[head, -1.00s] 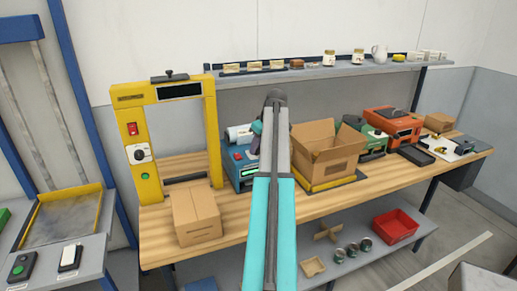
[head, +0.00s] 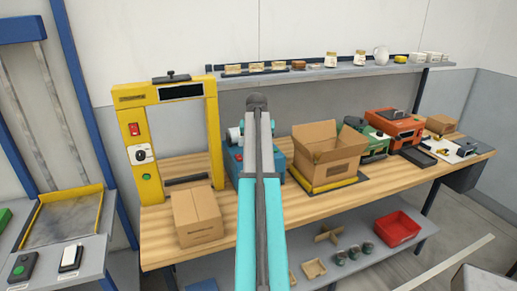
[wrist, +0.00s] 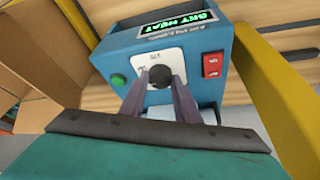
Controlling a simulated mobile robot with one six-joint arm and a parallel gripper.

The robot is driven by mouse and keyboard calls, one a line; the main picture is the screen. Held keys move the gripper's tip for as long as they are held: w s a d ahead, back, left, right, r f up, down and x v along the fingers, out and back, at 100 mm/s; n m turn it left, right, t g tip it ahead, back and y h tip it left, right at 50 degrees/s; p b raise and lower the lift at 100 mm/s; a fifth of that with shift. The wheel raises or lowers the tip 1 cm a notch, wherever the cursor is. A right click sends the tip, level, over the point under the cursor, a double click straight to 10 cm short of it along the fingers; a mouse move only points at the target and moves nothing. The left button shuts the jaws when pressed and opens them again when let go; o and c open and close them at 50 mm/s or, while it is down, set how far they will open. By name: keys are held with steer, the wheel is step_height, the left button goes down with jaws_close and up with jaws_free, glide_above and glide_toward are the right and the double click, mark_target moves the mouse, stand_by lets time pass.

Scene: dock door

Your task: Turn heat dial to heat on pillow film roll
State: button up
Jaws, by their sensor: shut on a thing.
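The blue pillow film machine (head: 234,168) stands on the bench, partly hidden behind my arm in the head view. In the wrist view its blue body (wrist: 118,47) shows a lit green display (wrist: 165,24) and a white plate with the black heat dial (wrist: 160,76). My gripper (wrist: 161,82) has its two fingers on either side of the dial, shut on it. The dial's pointer mark cannot be made out. A white film roll (head: 235,134) shows behind the machine in the head view. My gripper is hidden in the head view.
The machine also has a green button (wrist: 118,80) and a red rocker switch (wrist: 213,64). A yellow frame (head: 149,185) stands left, with a closed carton (head: 197,216) before it. An open carton (head: 329,152) stands close right.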

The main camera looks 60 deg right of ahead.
steer(key=m+g, duration=0.1)
steer(key=m, duration=0.1)
steer(key=m+g, duration=0.1)
steer(key=m, duration=0.2)
steer(key=shift+m+h, duration=0.3)
stand_by(0.4)
steer(key=o, duration=1)
steer(key=shift+o, duration=0.2)
steer(key=shift+w+r, duration=0.1)
steer(key=shift+b+v, duration=0.4)
steer(key=shift+v, duration=0.45)
steer(key=b+v, duration=0.2)
steer(key=v, duration=1)
steer(key=shift+w, duration=0.2)
